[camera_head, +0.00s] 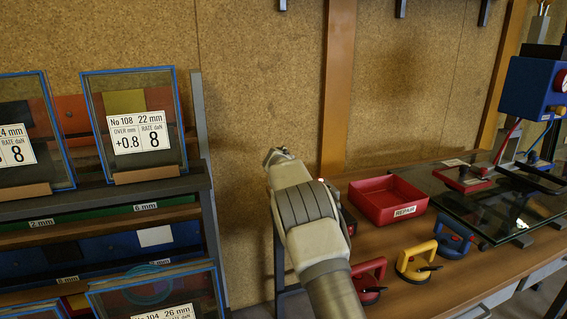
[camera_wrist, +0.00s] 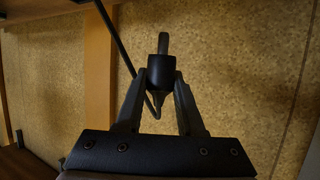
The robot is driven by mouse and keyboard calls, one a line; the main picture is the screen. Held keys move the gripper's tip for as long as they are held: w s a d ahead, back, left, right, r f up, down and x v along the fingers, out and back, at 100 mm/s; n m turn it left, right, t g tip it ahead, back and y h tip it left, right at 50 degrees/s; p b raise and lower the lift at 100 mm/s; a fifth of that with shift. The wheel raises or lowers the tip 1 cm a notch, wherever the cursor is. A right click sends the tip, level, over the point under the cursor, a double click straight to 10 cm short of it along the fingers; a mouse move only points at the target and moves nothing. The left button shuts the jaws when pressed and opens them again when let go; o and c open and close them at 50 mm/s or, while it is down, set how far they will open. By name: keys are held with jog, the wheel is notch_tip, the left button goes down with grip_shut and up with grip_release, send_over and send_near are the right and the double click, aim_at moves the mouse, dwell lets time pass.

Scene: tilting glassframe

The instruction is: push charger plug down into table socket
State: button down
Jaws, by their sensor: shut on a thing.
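My gripper (camera_wrist: 162,82) is shut on the charger plug (camera_wrist: 161,65) in the wrist view. The plug has a dark round body between the fingertips and a narrow grey pin pointing away from the fingers. Its black cable (camera_wrist: 119,38) seems to loop below the plug and run to the upper left. The wrist view shows the plug in front of the cork wall, with no socket in sight. In the head view my arm hides the gripper and plug. The work table (camera_head: 429,278) is to the right of my arm, and I cannot make out the table socket.
A red repair tray (camera_head: 402,211), a red suction lifter (camera_head: 369,277), a yellow one (camera_head: 415,262) and a blue one (camera_head: 454,239) are on the table. A glass pane (camera_head: 487,211) lies behind them. A rack with framed panes (camera_head: 136,122) stands at left.

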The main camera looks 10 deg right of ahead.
jog(key=shift+f+b, duration=2)
jog(key=shift+f+b, duration=0.2)
jog(key=shift+b, duration=0.25)
jog(key=shift+f+b, duration=0.35)
jog(key=shift+b, duration=0.05)
jog(key=shift+f+b, duration=0.65)
jog(key=shift+b, duration=0.05)
jog(key=shift+c, duration=2.2)
grip_release()
